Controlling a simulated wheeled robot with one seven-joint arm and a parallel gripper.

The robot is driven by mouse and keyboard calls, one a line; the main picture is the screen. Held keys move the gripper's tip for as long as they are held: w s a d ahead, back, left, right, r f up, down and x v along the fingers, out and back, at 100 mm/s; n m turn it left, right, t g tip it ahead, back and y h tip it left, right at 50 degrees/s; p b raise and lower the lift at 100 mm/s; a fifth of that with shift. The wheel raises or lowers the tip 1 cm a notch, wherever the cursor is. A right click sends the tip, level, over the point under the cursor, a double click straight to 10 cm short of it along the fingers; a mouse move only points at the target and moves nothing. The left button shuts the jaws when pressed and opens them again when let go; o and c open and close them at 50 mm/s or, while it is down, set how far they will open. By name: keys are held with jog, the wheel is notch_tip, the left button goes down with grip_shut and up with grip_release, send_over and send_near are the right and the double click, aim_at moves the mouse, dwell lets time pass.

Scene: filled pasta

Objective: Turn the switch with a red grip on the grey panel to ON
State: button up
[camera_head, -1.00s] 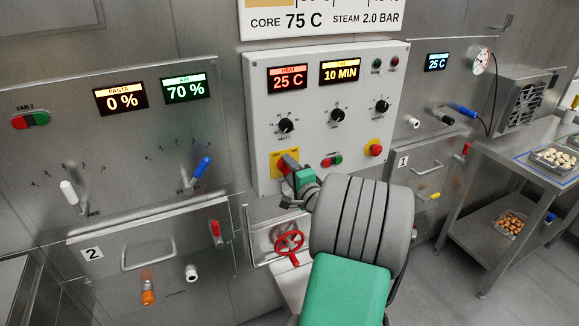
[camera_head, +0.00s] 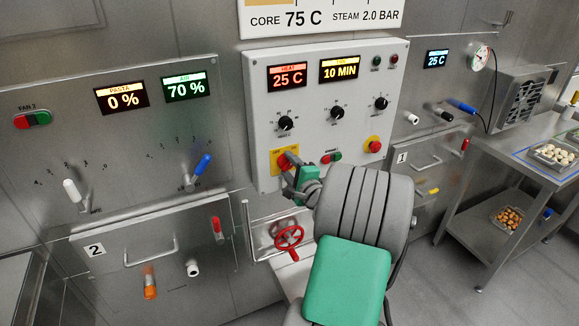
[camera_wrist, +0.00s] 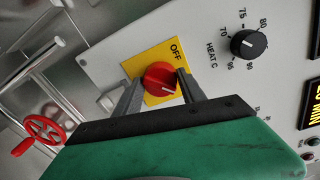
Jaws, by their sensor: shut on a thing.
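The switch with a red grip (camera_head: 284,161) sits on a yellow plate at the lower left of the light-grey panel (camera_head: 262,110). In the wrist view the red grip (camera_wrist: 158,75) is round, with a short white mark on its lower right part. The word OFF shows on the yellow plate (camera_wrist: 172,52); the ON side is hidden there behind my gripper. My gripper (camera_head: 289,167) is at the switch. In the wrist view its two dark fingers (camera_wrist: 160,82) stand on either side of the red grip, shut on it.
A black HEAT knob (camera_wrist: 248,43) is near the switch. A green and red button pair (camera_head: 331,157) and a red stop button on yellow (camera_head: 374,146) lie to its right. A red handwheel (camera_head: 288,238) stands out below the panel.

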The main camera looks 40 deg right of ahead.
jog(key=o, duration=1.4)
jog(key=shift+c, duration=0.2)
jog(key=b+v, duration=0.1)
jog(key=v, duration=0.7)
jog(key=shift+b, duration=0.35)
